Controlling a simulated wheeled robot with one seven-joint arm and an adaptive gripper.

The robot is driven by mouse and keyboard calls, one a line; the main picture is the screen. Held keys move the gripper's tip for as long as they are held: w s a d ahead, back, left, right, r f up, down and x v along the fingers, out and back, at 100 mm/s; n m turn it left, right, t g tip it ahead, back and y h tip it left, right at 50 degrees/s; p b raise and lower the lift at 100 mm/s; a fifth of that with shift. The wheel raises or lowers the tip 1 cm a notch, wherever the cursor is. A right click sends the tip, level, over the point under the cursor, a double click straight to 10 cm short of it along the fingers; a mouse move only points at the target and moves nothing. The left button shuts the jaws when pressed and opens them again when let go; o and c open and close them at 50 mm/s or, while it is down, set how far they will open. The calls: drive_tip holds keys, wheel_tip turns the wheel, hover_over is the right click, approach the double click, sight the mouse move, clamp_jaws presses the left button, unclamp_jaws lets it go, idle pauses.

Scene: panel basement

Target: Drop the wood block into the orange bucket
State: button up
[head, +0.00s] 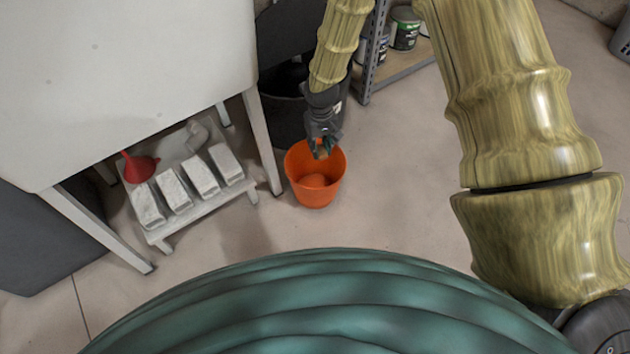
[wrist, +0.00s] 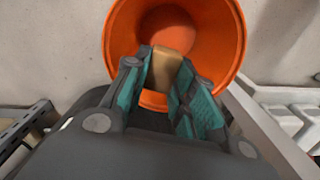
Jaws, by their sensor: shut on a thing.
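The orange bucket (head: 316,191) stands upright on the floor in the head view, right of the white table's leg. In the wrist view the bucket (wrist: 222,40) opens in front of my gripper, and its orange inside and bottom show. My gripper (head: 321,150) is over the bucket's far rim area in the head view. In the wrist view my gripper (wrist: 170,85) is shut on the wood block (wrist: 166,66), a tan block between the teal fingertips. The block's far end points toward the bucket's opening. Its lower part is hidden by the fingers.
A white table (head: 130,80) stands at left, with a low shelf (head: 200,212) under it holding several pale blocks and a red funnel (head: 138,167). A dark bin (head: 285,112) stands behind the bucket. A metal rack (head: 375,60) with cans is at the back. Floor right of the bucket is clear.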

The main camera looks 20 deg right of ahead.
drive_tip(key=shift+f+b, duration=1.2)
drive_tip(key=shift+f, duration=0.45)
drive_tip(key=o, duration=0.8)
drive_tip(key=shift+r, duration=0.1)
wheel_tip(320, 180, up, 12)
drive_tip(key=shift+f, duration=0.1)
